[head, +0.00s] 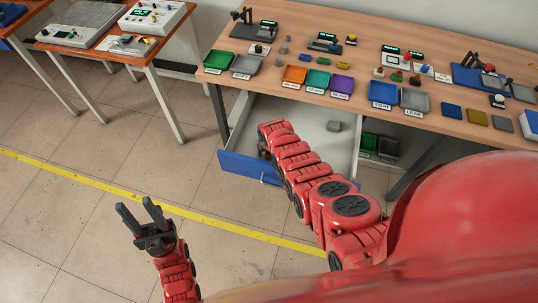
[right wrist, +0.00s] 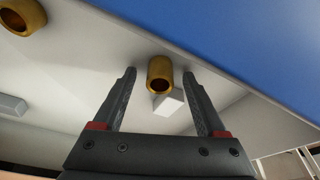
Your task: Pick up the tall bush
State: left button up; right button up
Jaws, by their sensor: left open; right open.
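A brass bush (right wrist: 160,74) with a round bore shows between the fingertips of my right gripper (right wrist: 159,80) in the right wrist view. The fingers stand apart, with a gap on each side of it. A second brass bush (right wrist: 22,16) is at the upper left of that view. I cannot tell for sure which is taller. In the head view my right arm reaches into the open drawer (head: 302,115); its hand hides the bushes there. My left gripper (head: 141,214) is open and empty above the floor, away from the table.
The drawer has a blue front (head: 240,167). A white block (right wrist: 168,103) lies close to the bush, and a grey block (right wrist: 12,105) lies further left. The wooden table (head: 290,50) above the drawer holds coloured trays and devices. Another table (head: 110,55) stands at the left.

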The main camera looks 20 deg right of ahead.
dwell(0.3)
jog(key=shift+f, duration=0.1)
grip_shut()
